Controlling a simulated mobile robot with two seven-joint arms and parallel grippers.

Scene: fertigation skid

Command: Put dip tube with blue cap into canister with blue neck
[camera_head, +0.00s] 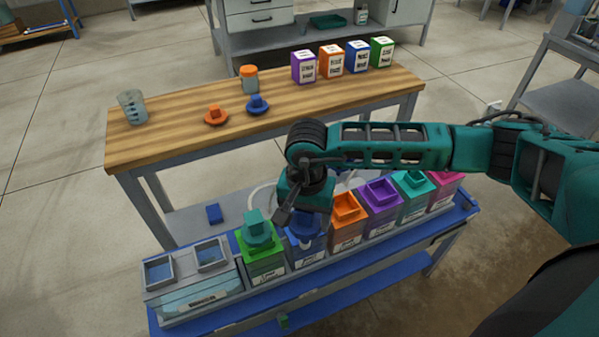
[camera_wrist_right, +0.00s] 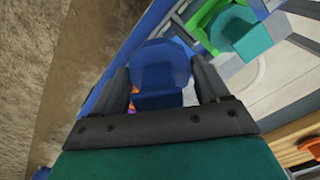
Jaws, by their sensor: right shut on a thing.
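My right gripper (camera_head: 300,212) points down over the blue-neck canister (camera_head: 305,257) in the row on the blue bench. It is shut on the blue cap (camera_wrist_right: 162,65) of the dip tube, which sits between its two fingers in the right wrist view. In the head view the blue cap (camera_head: 306,230) shows just below the gripper, at the canister's top. The tube below the cap is hidden, and the gripper partly covers the canister's neck. I cannot tell how deep the tube is. My left gripper is not in view.
Left of it stands a green canister (camera_head: 262,262) with a teal cap (camera_head: 258,228). Orange (camera_head: 346,212), purple (camera_head: 381,195), teal and pink canisters stand to the right. A tray box (camera_head: 200,296) is at the left end. The wooden table (camera_head: 180,139) behind holds caps and small boxes.

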